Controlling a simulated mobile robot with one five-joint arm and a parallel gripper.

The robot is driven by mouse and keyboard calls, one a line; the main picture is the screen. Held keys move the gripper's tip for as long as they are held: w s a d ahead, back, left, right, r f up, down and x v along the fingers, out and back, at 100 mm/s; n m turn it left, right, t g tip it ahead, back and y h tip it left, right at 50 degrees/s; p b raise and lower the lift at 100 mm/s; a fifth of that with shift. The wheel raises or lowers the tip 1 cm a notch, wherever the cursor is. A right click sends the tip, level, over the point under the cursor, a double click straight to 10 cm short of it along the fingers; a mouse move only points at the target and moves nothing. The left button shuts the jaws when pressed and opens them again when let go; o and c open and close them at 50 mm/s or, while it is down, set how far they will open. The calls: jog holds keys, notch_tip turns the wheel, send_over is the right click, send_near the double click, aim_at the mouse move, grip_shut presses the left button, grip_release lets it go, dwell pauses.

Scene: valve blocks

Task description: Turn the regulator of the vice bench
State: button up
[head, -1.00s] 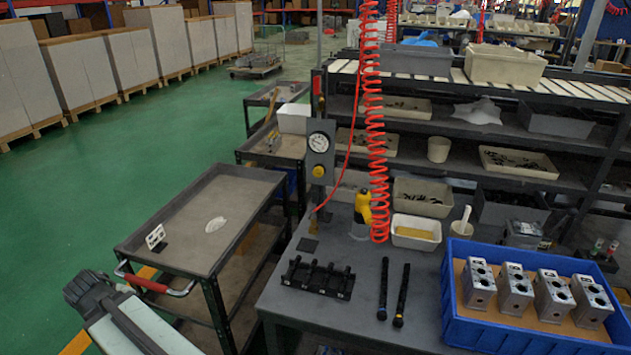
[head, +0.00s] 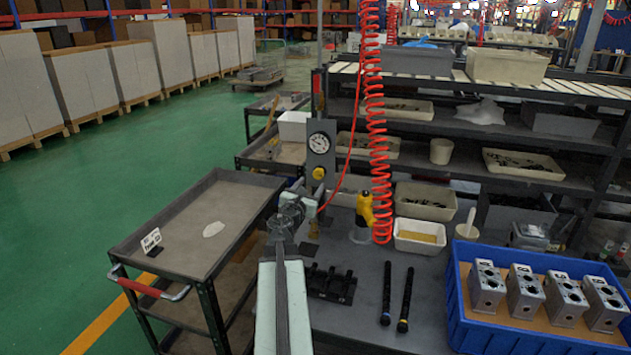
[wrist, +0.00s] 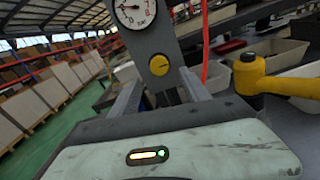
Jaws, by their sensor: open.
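The regulator is a yellow round knob (head: 319,173) on a grey upright panel (head: 321,149), below a white pressure gauge (head: 319,142). In the wrist view the yellow knob (wrist: 159,66) sits straight ahead, slightly above the middle, with the gauge (wrist: 136,12) above it, cut by the top edge. My gripper (wrist: 160,97) is open and empty, its two fingers pointing at the panel on either side below the knob. It appears apart from the knob. In the head view my gripper (head: 312,192) is small, just in front of and below the knob. The vice bench top (head: 365,290) is dark grey.
A red coiled hose (head: 375,120) hangs just right of the panel. A yellow tool (head: 364,210) stands on the bench to the right. A black rack (head: 330,283), two black rods (head: 396,298) and a blue crate (head: 455,312) lie nearer. A cart (head: 200,225) stands left.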

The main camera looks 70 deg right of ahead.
aim_at(317, 175)
jog(key=d, duration=0.6)
jog(key=shift+w+d, duration=0.2)
jog(key=shift+d, duration=0.2)
grip_shut()
jog(key=shift+a+f, duration=0.15)
jog(key=shift+a, duration=0.45)
jog(key=shift+d+r, duration=0.2)
jog(key=shift+d, duration=0.25)
jog(key=shift+m, duration=0.4)
jog(key=m, duration=0.4)
jog(key=shift+m, duration=2)
